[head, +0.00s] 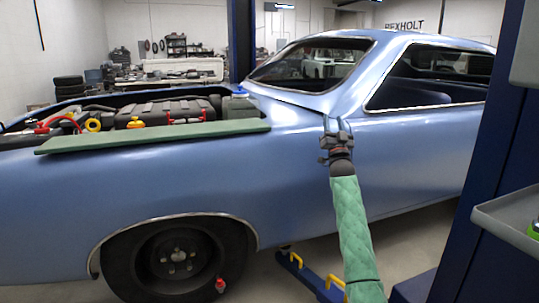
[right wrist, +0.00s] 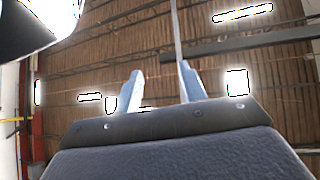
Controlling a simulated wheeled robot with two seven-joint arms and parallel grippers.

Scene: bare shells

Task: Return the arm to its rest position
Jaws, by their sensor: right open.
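My right arm, in a green quilted sleeve, comes up from the bottom of the head view. Its right gripper (head: 334,124) is raised in front of the blue car (head: 300,170), near the base of the windshield pillar. In the right wrist view the two fingers of the right gripper (right wrist: 160,85) stand apart with nothing between them. That view looks up at the ceiling. I cannot tell from the head view whether the gripper touches the car. My left gripper is not in view.
A green fender cover (head: 150,137) lies along the open engine bay (head: 150,110). A blue lift post (head: 495,130) stands close on the right, with a grey tray (head: 505,215) beside it. A blue lift arm with yellow parts (head: 310,278) lies low under the car. A workbench is behind.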

